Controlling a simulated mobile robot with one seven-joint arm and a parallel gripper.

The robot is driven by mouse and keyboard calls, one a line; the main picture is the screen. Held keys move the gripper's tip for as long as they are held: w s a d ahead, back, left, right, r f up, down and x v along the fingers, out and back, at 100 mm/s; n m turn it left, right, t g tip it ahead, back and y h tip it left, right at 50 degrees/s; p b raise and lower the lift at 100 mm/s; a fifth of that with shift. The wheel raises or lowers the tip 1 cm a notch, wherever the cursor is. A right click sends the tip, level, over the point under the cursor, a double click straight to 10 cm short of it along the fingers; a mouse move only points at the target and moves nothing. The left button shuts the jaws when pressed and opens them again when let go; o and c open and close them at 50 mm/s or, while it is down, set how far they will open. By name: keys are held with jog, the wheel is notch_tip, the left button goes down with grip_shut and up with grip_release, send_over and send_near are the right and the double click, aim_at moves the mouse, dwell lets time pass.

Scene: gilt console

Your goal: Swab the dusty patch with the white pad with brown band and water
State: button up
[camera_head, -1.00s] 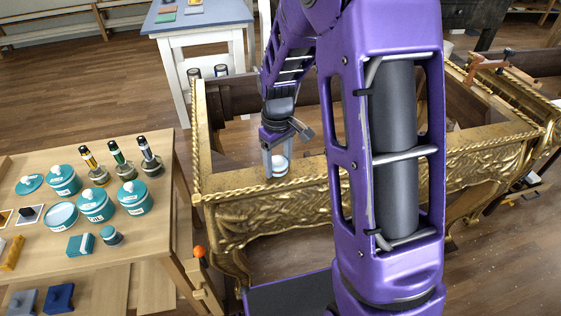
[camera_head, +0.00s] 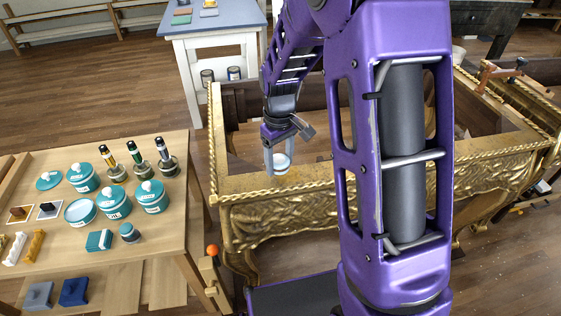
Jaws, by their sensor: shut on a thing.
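My gripper (camera_head: 279,168) points down over the top of the gilt console (camera_head: 300,208), near its front left part. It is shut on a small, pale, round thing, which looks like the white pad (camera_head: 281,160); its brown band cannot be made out. The fingers partly hide it. I cannot tell whether the pad touches the console top. A faint brownish area (camera_head: 311,175) on the top just right of the gripper may be the dusty patch, but it is not clear. An open teal dish (camera_head: 80,212) stands on the wooden table; its contents cannot be told.
The wooden table (camera_head: 180,210) at left holds teal lidded jars (camera_head: 115,204), several bottles (camera_head: 164,160), a teal-and-white block (camera_head: 98,240) and small coloured blocks. A blue-topped table (camera_head: 215,20) stands behind. My purple arm hides the console's middle.

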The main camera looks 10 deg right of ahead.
jog(key=shift+r+p, duration=1.65)
jog(key=shift+r, duration=0.8)
jog(key=shift+s, duration=0.1)
